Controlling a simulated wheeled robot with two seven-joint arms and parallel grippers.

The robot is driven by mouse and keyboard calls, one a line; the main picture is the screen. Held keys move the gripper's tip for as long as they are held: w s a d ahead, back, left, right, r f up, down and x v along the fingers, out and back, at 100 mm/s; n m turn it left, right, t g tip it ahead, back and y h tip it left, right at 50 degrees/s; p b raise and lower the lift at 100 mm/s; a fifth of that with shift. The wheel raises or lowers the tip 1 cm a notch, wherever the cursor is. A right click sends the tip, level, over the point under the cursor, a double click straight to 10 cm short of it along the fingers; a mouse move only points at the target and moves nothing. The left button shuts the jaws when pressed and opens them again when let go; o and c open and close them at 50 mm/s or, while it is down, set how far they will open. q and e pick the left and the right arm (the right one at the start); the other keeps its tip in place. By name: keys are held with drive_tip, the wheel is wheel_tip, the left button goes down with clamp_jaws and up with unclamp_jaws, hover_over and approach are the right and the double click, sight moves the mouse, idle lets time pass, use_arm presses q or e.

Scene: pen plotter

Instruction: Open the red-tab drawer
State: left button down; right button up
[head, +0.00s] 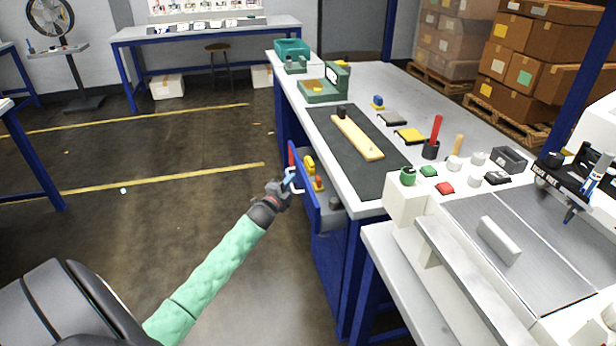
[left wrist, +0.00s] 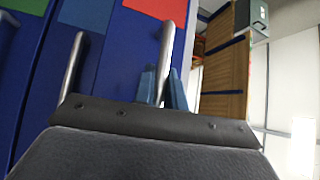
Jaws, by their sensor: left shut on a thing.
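The red-tab drawer is pulled out from the blue bench, and its blue front (head: 308,208) stands away from the frame. Yellow and orange items (head: 309,166) show inside it. In the left wrist view the red tab (left wrist: 157,8) is at the top of the drawer front, above a grey bar handle (left wrist: 166,45). My left gripper (head: 288,184) is at the handle, in front of the drawer. Its blue fingers (left wrist: 164,88) are shut on the handle, one on each side. My right gripper is not in view.
In the left wrist view, drawer fronts with a blue tab (left wrist: 86,13) and a green tab (left wrist: 24,5) sit beside it. The bench top (head: 395,87) holds a dark mat, a wooden board and small tools. A plotter (head: 520,235) stands at right. Open floor lies left.

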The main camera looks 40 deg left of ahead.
use_arm(q)
drive_tip(key=s+a+p, duration=0.3)
drive_tip(key=s+a, duration=0.9)
drive_tip(key=s, duration=0.2)
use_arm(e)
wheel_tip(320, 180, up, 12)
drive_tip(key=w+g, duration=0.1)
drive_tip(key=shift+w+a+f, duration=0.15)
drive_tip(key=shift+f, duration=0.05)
use_arm(q)
drive_tip(key=shift+f, duration=0.1)
drive_tip(key=c, duration=1.5)
unclamp_jaws()
drive_tip(key=shift+o, duration=0.2)
drive_tip(key=s+f, duration=0.1)
drive_tip(key=s, duration=0.6)
drive_tip(key=shift+s+d+b, duration=0.35)
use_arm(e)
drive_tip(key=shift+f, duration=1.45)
